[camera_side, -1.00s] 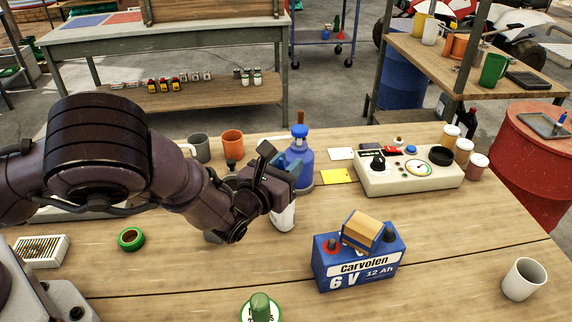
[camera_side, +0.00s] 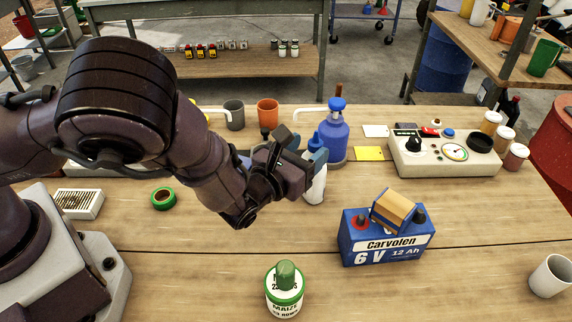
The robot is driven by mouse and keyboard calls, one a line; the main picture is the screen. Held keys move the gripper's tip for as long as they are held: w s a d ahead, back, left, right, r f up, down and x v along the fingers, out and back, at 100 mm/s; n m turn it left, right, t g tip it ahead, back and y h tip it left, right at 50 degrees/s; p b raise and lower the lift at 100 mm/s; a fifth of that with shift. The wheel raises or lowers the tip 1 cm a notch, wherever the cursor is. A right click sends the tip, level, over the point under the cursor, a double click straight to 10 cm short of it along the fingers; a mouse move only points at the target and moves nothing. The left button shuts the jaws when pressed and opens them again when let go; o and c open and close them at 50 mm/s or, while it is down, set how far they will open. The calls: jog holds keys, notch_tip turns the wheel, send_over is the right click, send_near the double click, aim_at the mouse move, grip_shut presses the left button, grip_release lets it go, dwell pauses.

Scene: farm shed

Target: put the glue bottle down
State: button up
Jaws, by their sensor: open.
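The glue bottle (camera_side: 317,189) is white with a blue top. It stands upright on the wooden table, in front of a large blue bottle. My gripper (camera_side: 303,160) is at the glue bottle's left side, with its jaws open. The gripper's dark body and finger hide part of the bottle's left side and upper body. I cannot tell whether a finger still touches it.
The blue bottle (camera_side: 332,138) stands close behind. A blue battery (camera_side: 365,245) with a tan block on top is at the front right, and a green-capped maize bottle (camera_side: 285,296) at the front. A control box (camera_side: 420,172) is at the right. The table between is clear.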

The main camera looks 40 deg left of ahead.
jog(key=s, duration=0.7)
jog(key=s+a+r+n+g+y, duration=0.3)
jog(key=a+r+n+g+y, duration=0.3)
jog(key=a+n, duration=0.35)
jog(key=s+a+r+n+g+y, duration=0.3)
jog(key=a+r+n+g+y, duration=0.35)
jog(key=n, duration=0.45)
jog(key=s+a+r+n+g+h, duration=0.3)
jog(key=s+a+n+g+h, duration=0.1)
jog(key=s+n+h, duration=0.35)
jog(key=s+d+r+n+t+h, duration=0.4)
jog(key=s+d+r+n+h, duration=0.1)
jog(key=s+r+n+h, duration=0.1)
jog(key=shift+r+n+h, duration=0.3)
jog(key=shift+r+n, duration=0.3)
jog(key=shift+r, duration=0.05)
jog(key=shift+d, duration=0.1)
